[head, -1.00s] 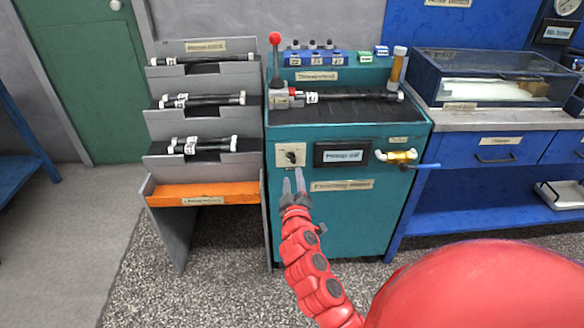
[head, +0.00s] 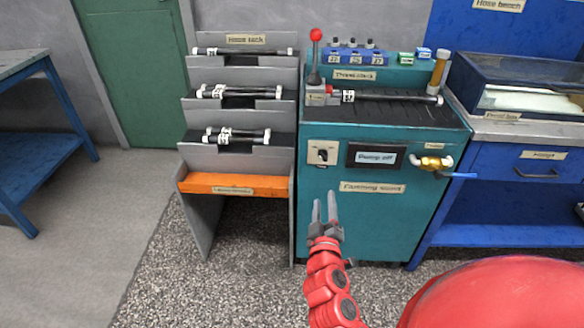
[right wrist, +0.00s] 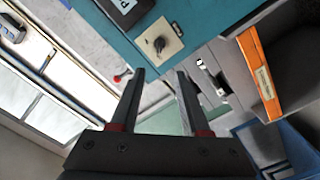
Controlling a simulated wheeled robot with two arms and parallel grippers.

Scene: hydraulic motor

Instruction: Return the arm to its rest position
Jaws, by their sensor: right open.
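My right gripper (head: 324,210) is open and empty. It is in front of the teal cabinet (head: 385,213), below the switch plate (head: 322,153) and apart from it. In the right wrist view, both fingers of my right gripper (right wrist: 163,92) are spread with nothing between them. The switch plate (right wrist: 157,43) also shows beyond the fingers in that view. My left gripper is in neither view.
A grey hose rack (head: 238,158) with several black hoses and an orange shelf (head: 235,181) stands left of the cabinet. A blue bench (head: 500,170) stands on the right, another blue table (head: 35,130) at far left. The floor at left is clear.

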